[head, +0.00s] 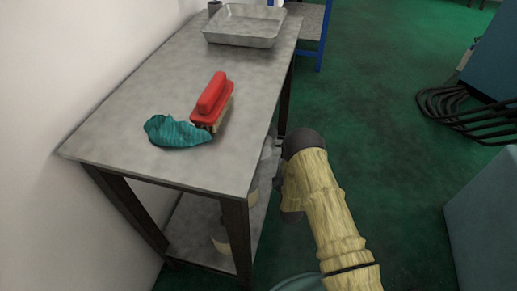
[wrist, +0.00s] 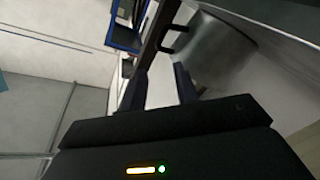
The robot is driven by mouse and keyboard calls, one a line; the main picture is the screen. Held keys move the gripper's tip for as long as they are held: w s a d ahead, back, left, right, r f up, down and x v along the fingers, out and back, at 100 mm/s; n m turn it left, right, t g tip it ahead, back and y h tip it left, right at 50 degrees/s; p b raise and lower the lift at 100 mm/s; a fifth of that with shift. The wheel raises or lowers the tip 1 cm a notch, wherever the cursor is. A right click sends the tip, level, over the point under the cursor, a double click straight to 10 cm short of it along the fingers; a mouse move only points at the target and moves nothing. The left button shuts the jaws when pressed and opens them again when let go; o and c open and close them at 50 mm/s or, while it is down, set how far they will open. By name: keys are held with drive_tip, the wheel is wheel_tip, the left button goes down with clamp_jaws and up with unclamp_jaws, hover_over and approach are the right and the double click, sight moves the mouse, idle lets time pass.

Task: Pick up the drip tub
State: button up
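A shallow grey metal tub (head: 243,41) sits on the far end of the metal bench; it looks like the drip tub. In the wrist view a grey, smooth-sided container (wrist: 222,55) with a dark handle shows close beyond the fingers, to the right; I cannot tell whether it is the same thing. My gripper (wrist: 160,85) has its two dark fingers apart, with nothing visible between them.
The bench top (head: 160,95) carries a red-handled brush (head: 212,98) and a crumpled teal cloth (head: 178,132). Several pale containers stand on the lower shelf (head: 192,225), partly hidden. Green floor (head: 390,150) is open right of my arm. Black coiled hose (head: 465,108) lies farther right.

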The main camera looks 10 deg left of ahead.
drive_tip(key=b+x, duration=0.2)
drive_tip(key=x, duration=0.3)
drive_tip(key=shift+w, duration=0.1)
drive_tip(key=b+x, duration=0.4)
drive_tip(key=x, duration=0.1)
drive_tip(key=shift+w+a+f+b, duration=0.1)
drive_tip(key=shift+f+b, duration=0.1)
drive_tip(key=shift+b, duration=0.15)
idle(0.4)
